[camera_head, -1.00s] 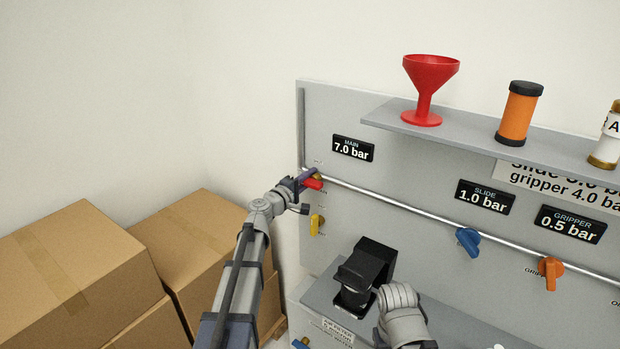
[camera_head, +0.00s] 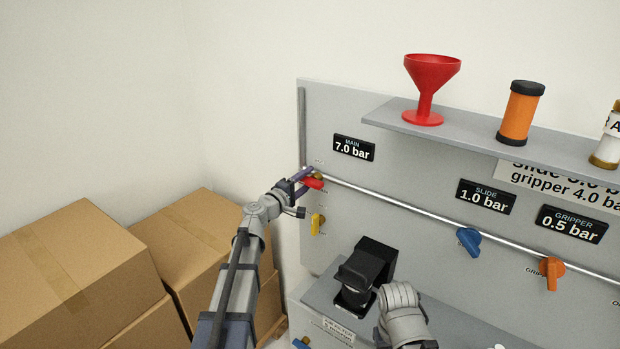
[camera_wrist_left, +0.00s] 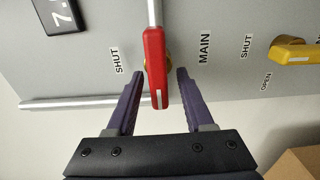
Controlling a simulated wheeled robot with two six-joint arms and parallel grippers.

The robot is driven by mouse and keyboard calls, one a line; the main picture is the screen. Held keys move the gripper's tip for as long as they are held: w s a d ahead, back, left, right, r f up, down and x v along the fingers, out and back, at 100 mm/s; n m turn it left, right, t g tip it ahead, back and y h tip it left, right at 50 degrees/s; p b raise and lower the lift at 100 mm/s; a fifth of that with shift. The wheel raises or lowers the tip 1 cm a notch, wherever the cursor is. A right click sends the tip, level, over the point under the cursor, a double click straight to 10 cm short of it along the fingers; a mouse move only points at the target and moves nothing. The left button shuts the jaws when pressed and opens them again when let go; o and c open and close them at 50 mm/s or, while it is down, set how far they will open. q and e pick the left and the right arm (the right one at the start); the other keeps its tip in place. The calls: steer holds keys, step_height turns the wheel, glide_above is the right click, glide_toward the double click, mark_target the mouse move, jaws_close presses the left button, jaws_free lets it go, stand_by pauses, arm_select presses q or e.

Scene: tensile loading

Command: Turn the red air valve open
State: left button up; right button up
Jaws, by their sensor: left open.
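The red valve lever (camera_head: 313,184) is on the panel's left side, below the MAIN 7.0 bar display (camera_head: 354,149). In the left wrist view the red lever (camera_wrist_left: 155,62) lies between my two purple fingers, its free end pointing toward the gripper body. "SHUT" is printed left of it and "MAIN" right of it. My left gripper (camera_head: 306,179) is open around the lever; it also shows in the left wrist view (camera_wrist_left: 160,72). The lever sits nearer the left finger there, with a clear gap to the right finger. My right gripper does not show.
A yellow valve (camera_head: 317,224) is just below the red one. A metal pipe (camera_head: 400,204) runs right toward blue (camera_head: 468,241) and orange (camera_head: 551,273) valves. A black unit (camera_head: 366,268) stands on the lower ledge. Cardboard boxes (camera_head: 80,265) are stacked at the left.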

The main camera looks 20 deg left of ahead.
mark_target(302, 183)
arm_select(q)
steer(key=v, duration=0.5)
steer(key=shift+s+a, duration=0.1)
steer(key=shift+s, duration=0.3)
